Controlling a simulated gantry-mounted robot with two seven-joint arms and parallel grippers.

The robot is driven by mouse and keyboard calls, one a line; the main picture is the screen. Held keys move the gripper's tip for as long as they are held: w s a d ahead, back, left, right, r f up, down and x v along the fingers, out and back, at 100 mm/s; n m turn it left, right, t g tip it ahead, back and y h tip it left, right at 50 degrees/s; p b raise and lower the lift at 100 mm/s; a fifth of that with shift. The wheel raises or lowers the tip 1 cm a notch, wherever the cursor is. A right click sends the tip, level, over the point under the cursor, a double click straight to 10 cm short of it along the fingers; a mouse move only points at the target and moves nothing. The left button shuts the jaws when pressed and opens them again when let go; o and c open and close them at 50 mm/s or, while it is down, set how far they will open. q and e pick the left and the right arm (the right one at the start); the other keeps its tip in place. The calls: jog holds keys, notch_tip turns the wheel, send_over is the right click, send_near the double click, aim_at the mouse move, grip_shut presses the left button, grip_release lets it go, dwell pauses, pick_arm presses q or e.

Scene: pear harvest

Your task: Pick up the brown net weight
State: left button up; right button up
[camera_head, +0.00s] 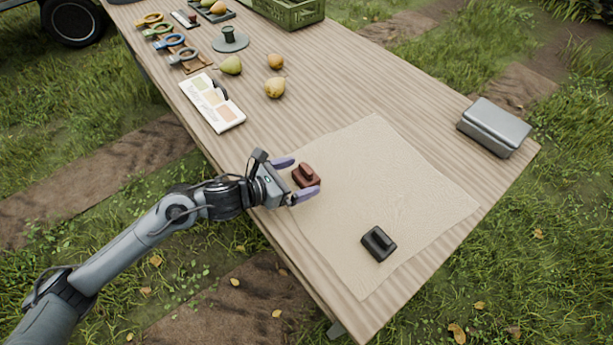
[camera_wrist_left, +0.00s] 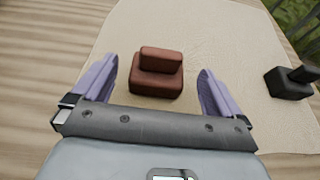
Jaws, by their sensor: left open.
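The brown net weight (camera_head: 306,175) is a small reddish-brown block with a raised grip on top. It rests on the beige cloth (camera_head: 395,170) near the cloth's left edge. My left gripper (camera_head: 302,177) is open, with its purple fingers on either side of the weight. In the left wrist view the brown weight (camera_wrist_left: 157,73) sits ahead of and between the open fingertips (camera_wrist_left: 157,78), with a gap on each side. My right gripper is not in view.
A black weight (camera_head: 379,243) lies on the cloth's near part. A grey metal box (camera_head: 494,127) stands at the table's right edge. Pears (camera_head: 274,87), a colour chart (camera_head: 213,102), coloured clippers (camera_head: 176,45) and a green crate (camera_head: 289,10) are farther back.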

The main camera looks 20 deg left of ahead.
aim_at(303, 174)
pick_arm(q)
jog(key=shift+b+x, duration=0.75)
jog(key=shift+x, duration=1.85)
jog(key=shift+r, duration=0.1)
jog(key=shift+a, duration=0.1)
jog(key=c, duration=1.2)
jog(key=shift+r, duration=0.1)
jog(key=shift+c, duration=0.4)
